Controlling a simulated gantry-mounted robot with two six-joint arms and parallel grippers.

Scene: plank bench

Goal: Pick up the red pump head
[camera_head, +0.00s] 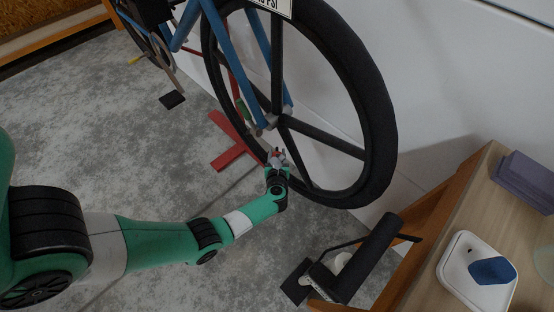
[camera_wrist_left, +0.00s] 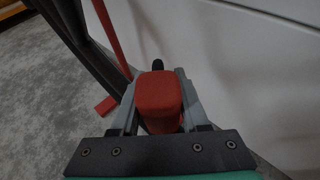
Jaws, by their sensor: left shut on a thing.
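The red pump head (camera_wrist_left: 158,92) is a rounded red block between the fingers of my left gripper (camera_wrist_left: 157,80) in the left wrist view. The fingers are shut on it from both sides. In the head view my left gripper (camera_head: 277,157) is beside the lower part of the bicycle wheel, with a little red showing between its fingers. I cannot tell from these views whether the pump head touches the wheel. My right gripper is not in view.
A bicycle wheel with a black tyre (camera_head: 376,120) stands by the white wall. A red stand (camera_head: 232,141) is under the bicycle. A black floor pump (camera_head: 362,262) stands by the wooden bench (camera_head: 432,232), which holds a white tray (camera_head: 447,268) and purple blocks (camera_head: 526,180). Grey floor is clear at left.

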